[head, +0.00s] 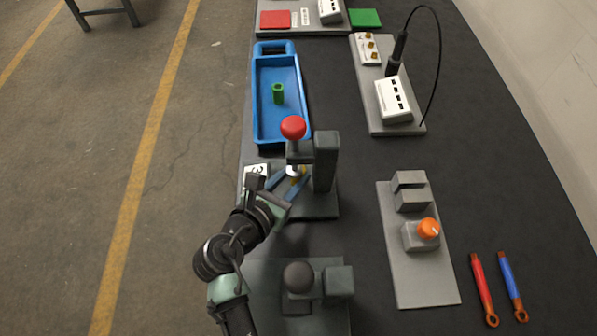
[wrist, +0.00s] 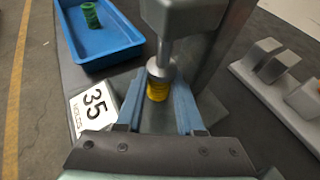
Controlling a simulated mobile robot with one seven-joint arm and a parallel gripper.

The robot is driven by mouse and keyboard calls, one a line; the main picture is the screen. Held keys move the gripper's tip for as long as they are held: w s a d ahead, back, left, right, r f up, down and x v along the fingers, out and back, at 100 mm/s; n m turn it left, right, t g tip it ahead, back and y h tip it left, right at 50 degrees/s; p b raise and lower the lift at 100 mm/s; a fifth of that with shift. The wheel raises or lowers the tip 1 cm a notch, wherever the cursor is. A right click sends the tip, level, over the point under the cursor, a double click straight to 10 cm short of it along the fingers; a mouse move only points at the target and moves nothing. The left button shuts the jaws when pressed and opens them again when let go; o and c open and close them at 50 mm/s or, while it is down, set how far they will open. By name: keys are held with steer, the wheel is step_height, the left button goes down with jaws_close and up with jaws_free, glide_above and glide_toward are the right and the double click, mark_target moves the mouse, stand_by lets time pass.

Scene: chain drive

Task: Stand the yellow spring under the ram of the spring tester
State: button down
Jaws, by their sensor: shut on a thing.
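The spring tester (head: 325,160) is a dark grey stand with a column, a base and a red ball knob (head: 293,128) on top. Its silver ram (wrist: 162,68) points down from the head block. The yellow spring (wrist: 157,90) is upright directly below the ram's disc, between my blue fingers. The disc hides its top, and I cannot tell whether they touch. My gripper (head: 288,183) is shut on the spring and reaches in from the left, over the tester's base; it also shows in the wrist view (wrist: 158,104). The spring's foot is hard to see.
A blue tray (head: 262,120) holding a green spring (head: 278,94) lies behind the tester. A numbered card (wrist: 91,103) is left of it. A dark press-like fixture (head: 335,282) is in front; a grey plate with an orange knob (head: 429,228) is at right.

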steer(key=shift+s+a+r, duration=0.25)
steer(key=shift+s+a, duration=0.05)
steer(key=shift+s, duration=0.25)
steer(key=shift+f, duration=0.1)
steer(key=c, duration=0.8)
jaws_free()
steer(key=shift+w+d+f, duration=0.15)
steer(key=shift+w+f, duration=0.05)
steer(key=shift+f, duration=0.05)
steer(key=shift+s+r, duration=0.1)
steer(key=shift+r, duration=0.15)
